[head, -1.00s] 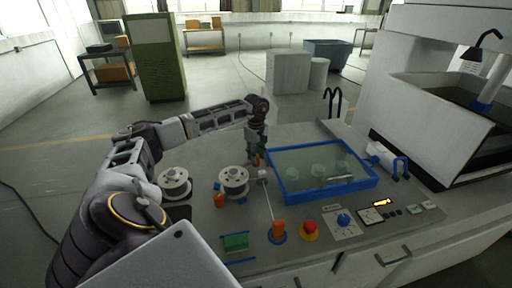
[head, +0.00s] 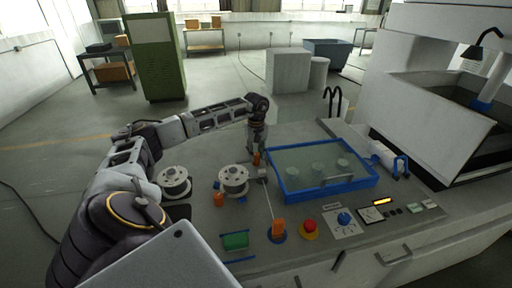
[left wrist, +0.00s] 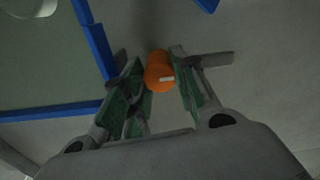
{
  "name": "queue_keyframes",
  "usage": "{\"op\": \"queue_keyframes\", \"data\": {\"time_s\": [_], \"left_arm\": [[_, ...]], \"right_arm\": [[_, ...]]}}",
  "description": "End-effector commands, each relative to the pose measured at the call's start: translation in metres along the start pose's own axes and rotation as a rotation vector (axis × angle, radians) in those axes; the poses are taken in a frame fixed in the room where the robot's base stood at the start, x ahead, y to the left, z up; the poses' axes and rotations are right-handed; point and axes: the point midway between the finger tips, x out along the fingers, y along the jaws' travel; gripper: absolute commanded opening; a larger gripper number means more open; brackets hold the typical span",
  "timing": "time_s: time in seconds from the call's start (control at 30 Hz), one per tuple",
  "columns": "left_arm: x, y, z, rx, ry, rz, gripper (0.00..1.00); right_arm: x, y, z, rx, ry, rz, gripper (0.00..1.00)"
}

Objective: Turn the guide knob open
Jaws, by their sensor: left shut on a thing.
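The guide knob (left wrist: 160,72) is orange with a small pale mark on its face. It sits between the green-padded fingers of my left gripper (left wrist: 161,88) in the left wrist view. The gripper is shut on it. In the head view, my left gripper (head: 257,150) points down at the bench beside the left rear of the blue-framed window, and only a small orange bit of the knob (head: 257,160) shows below the fingers. My right gripper is not in view.
The blue-framed window (head: 283,177) lies just right of the gripper. Two white spools (head: 234,176) (head: 174,179) stand to its left. An orange handle (head: 278,228), a red button (head: 310,226) and a blue dial (head: 344,218) sit nearer the front edge. The machine tank (head: 440,130) rises at right.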

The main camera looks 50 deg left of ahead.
Motion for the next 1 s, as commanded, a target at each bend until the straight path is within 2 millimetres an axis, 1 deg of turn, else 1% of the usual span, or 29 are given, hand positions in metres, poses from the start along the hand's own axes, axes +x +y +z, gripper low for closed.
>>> {"op": "queue_keyframes", "data": {"time_s": [0.07,0.1,0.27,0.7,0.87,1.0], "left_arm": [[-0.002,0.000,-0.002,-0.002,0.004,0.003,0.00],[-0.002,0.000,-0.002,-0.002,0.004,0.003,0.30],[-0.002,0.000,-0.001,-0.002,0.003,0.002,0.50],[-0.003,0.000,-0.001,-0.001,0.001,0.002,0.51],[-0.013,0.000,-0.001,-0.002,0.002,0.002,0.51],[-0.028,0.000,-0.001,-0.002,0.003,0.003,0.51]], "right_arm": [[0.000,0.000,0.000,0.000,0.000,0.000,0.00],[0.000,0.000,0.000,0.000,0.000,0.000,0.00],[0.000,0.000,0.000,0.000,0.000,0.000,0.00],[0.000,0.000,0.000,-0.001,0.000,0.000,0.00],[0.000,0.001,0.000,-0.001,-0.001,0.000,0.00],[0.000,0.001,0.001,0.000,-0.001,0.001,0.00]]}}
